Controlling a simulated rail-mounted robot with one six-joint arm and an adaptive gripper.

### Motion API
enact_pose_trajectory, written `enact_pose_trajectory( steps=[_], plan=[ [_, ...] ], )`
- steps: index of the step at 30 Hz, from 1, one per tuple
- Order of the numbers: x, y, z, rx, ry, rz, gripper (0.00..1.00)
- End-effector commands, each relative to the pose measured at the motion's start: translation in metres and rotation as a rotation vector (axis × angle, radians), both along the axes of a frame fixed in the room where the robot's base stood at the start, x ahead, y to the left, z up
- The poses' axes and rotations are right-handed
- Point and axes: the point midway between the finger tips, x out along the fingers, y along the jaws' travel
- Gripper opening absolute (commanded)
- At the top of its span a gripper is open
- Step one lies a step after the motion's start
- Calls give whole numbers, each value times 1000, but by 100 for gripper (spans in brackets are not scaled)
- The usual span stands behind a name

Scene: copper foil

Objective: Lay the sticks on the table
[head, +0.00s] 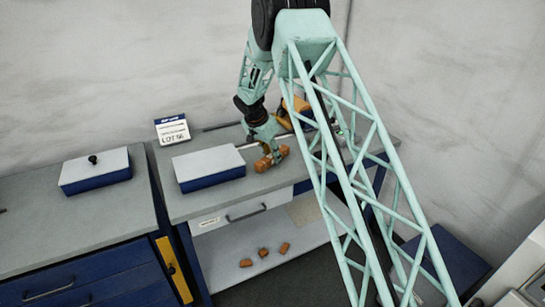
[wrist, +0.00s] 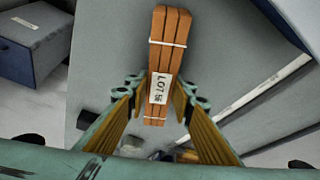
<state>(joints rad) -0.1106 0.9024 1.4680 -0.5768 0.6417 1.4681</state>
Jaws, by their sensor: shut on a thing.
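The sticks are a bundle of orange-brown bars (head: 270,160) with pale bands around it. In the wrist view the bundle (wrist: 168,55) carries a white label reading LOT and unclear figures. My gripper (head: 264,146) is shut on it, with a finger on each side (wrist: 158,98). The bundle is over the grey table (head: 210,203), near its front edge and right of a white-lidded blue box. I cannot tell whether it touches the tabletop.
The white-lidded blue box (head: 208,163) stands left of my gripper, with a LOT sign (head: 172,131) behind it. A yellow-orange object (head: 293,108) is behind my gripper. Three small brown pieces (head: 263,252) lie on the lower shelf. A knobbed box (head: 96,172) stands on the left cabinet.

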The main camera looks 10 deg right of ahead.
Motion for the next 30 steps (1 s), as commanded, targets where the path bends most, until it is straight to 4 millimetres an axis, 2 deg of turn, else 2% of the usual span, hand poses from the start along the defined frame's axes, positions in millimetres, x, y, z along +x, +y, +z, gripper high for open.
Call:
enact_pose_trajectory(
  steps=[11,12,16,30],
  plan=[
    [0,0,-2,0,-1,0,7],
    [0,0,-2,0,0,0,24],
    [0,0,-2,0,0,0,35],
    [0,0,0,0,0,0,35]
  ],
)
